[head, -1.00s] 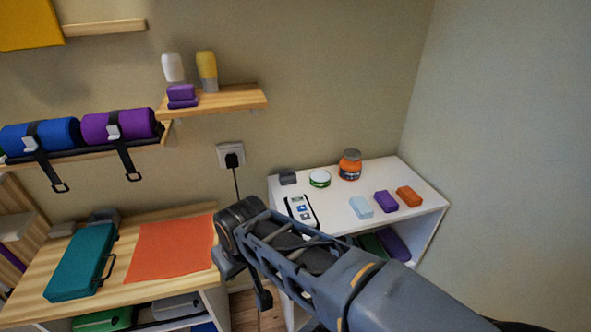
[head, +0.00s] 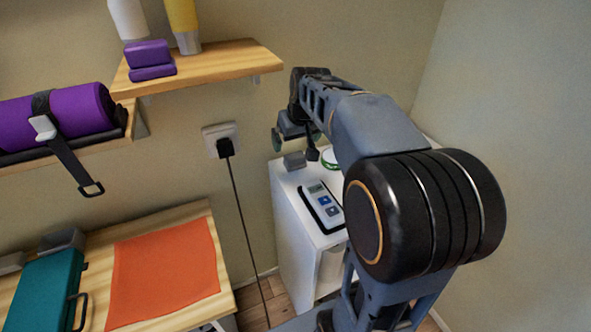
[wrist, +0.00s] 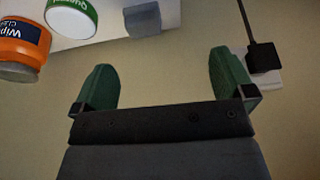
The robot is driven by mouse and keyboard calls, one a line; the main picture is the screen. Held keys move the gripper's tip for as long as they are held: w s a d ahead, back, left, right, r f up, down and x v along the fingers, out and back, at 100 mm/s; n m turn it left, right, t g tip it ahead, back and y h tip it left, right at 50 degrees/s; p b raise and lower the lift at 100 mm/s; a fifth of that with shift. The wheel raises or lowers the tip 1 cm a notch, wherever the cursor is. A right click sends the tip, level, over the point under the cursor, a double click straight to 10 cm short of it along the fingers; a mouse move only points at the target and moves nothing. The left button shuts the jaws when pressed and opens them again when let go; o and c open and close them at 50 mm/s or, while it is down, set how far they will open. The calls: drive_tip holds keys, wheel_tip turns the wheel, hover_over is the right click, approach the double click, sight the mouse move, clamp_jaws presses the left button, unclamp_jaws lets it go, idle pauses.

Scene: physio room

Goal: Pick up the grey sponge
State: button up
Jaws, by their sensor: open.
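The grey sponge (head: 294,160) is a small grey block at the back left corner of the white cabinet top (head: 285,182). In the wrist view the grey sponge (wrist: 142,19) shows at the top, beyond and between the fingertips. My gripper (head: 295,142) is just above and close to the sponge in the head view. In the wrist view my gripper (wrist: 165,75) has its two green fingers wide apart with nothing between them. It is apart from the sponge.
A white-and-green tub (wrist: 71,15) and an orange jar (wrist: 22,48) stand beside the sponge. A handheld device (head: 322,206) lies in front of it. A plug (head: 224,147) with a hanging cord is on the wall. A wooden shelf (head: 220,66) juts out at upper left.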

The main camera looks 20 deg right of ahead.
drive_tip(key=b, duration=0.1)
approach(295, 156)
drive_tip(key=x, duration=0.4)
drive_tip(key=shift+w+d+f+b, duration=0.1)
drive_tip(key=shift+w+f+b, duration=0.1)
drive_tip(key=shift+b, duration=0.1)
drive_tip(key=shift+x, duration=3.05)
drive_tip(key=shift+s, duration=0.1)
drive_tip(key=shift+c, duration=0.4)
drive_tip(key=c, duration=0.9)
drive_tip(key=shift+o, duration=0.2)
